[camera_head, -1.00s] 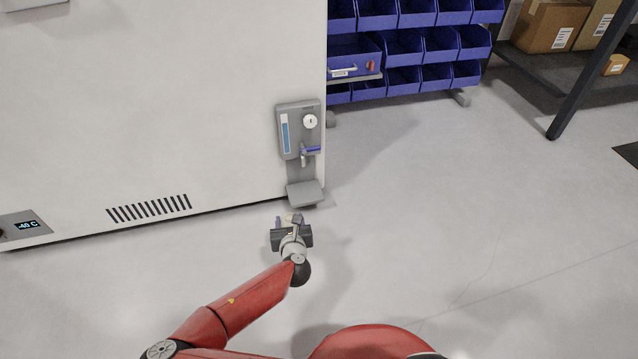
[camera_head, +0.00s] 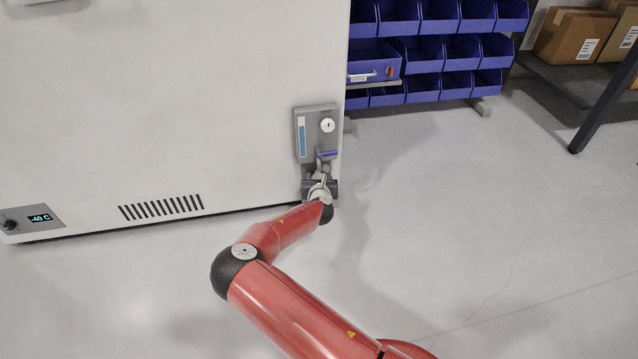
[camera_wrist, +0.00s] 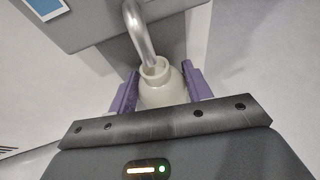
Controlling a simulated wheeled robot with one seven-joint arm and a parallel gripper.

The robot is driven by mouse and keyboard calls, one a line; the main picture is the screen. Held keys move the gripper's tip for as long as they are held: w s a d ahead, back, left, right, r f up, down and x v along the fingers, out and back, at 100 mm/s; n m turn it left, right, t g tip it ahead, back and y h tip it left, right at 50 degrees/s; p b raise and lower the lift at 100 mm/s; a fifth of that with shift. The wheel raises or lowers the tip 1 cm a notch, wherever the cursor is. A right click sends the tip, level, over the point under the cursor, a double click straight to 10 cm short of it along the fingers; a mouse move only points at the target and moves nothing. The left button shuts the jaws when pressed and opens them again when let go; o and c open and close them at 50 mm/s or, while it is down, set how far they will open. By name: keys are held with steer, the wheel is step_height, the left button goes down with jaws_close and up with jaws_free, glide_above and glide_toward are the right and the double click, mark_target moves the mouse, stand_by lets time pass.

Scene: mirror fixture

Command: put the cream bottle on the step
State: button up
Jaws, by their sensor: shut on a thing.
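My gripper (camera_head: 319,187) is shut on the cream bottle (camera_wrist: 160,96), one purple finger on each side of it in the wrist view (camera_wrist: 161,84). The bottle looks roughly upright, with its open mouth at the end of a curved metal spout (camera_wrist: 139,32). I cannot tell whether the spout touches the mouth or only overlaps it in the picture. Whether the bottle's base rests on the step cannot be seen.
The dispenser is fixed to a large white cabinet (camera_head: 170,110), with a blue-handled tap (camera_head: 326,154) just above my gripper. Blue bins (camera_head: 420,52) stand behind, to the right. Cardboard boxes (camera_head: 572,35) lie on a dark shelf at the far right. The floor to the right is clear.

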steer(key=shift+f, duration=0.7)
steer(key=shift+f, duration=0.2)
steer(key=o, duration=1)
steer(key=shift+c, duration=0.2)
steer(key=shift+r, duration=0.2)
steer(key=shift+s+r, duration=0.15)
steer(key=shift+s, duration=0.25)
steer(key=p+v, duration=0.1)
steer(key=v, duration=1)
steer(key=shift+p, duration=0.4)
